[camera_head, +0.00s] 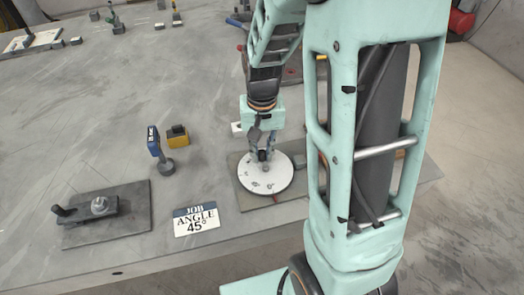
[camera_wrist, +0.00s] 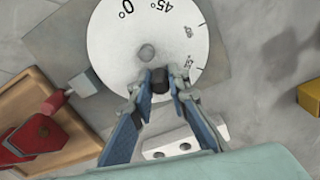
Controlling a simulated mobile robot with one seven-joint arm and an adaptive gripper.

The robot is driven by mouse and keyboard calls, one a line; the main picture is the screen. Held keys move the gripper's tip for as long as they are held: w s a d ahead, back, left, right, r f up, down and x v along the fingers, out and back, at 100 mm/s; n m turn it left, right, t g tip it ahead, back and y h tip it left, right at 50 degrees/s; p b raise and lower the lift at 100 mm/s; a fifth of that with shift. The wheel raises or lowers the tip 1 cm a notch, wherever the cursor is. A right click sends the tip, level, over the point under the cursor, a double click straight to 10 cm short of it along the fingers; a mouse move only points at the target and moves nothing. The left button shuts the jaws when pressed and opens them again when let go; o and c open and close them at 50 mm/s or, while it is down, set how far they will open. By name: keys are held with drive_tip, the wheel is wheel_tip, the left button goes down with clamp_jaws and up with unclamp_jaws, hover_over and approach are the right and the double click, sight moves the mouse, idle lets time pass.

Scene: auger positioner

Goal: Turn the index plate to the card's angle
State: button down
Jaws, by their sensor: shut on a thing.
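The index plate (camera_head: 262,181) is a white disc on a grey base plate (camera_head: 240,162). The wrist view shows it (camera_wrist: 110,50) with a grey hub, a 0° mark at upper left and a 45° mark at the top. My gripper (camera_head: 264,155) is down at the disc; in the wrist view its fingers (camera_wrist: 160,80) are shut on a dark knob (camera_wrist: 159,86) off the hub. The card (camera_head: 196,219) lies left of the base and reads JOB ANGLE 45°. In the head view the 0° label is on the disc's near side; my arm hides the far side.
A dark clamp plate (camera_head: 130,222) lies at the near left. A blue-headed tool (camera_head: 154,145) and a yellow block (camera_head: 178,137) stand behind the card. The wrist view shows a wooden tray (camera_wrist: 15,93) with a red tool (camera_wrist: 38,135). The table between is mostly bare.

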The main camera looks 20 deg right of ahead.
sight(255, 165)
drive_tip(key=shift+a+n, duration=0.1)
drive_tip(key=shift+n, duration=0.2)
drive_tip(key=n, duration=0.1)
drive_tip(key=a+n, duration=0.1)
drive_tip(key=n, duration=0.1)
drive_tip(key=shift+s, duration=0.1)
drive_tip(key=shift+s+a+n+p, duration=0.1)
drive_tip(key=shift+a+n, duration=0.1)
drive_tip(key=shift+n, duration=0.65)
drive_tip(key=shift+s+a+n+p, duration=0.1)
drive_tip(key=shift+a+n+p, duration=0.1)
drive_tip(key=shift+n, duration=0.7)
drive_tip(key=shift+s+a+n+p, duration=0.1)
drive_tip(key=shift+a+n, duration=0.1)
drive_tip(key=shift+n, duration=0.65)
drive_tip(key=c, duration=1.8)
unclamp_jaws()
drive_tip(key=shift+c, duration=0.2)
drive_tip(key=shift+r, duration=0.1)
wheel_tip(255, 165, up, 12)
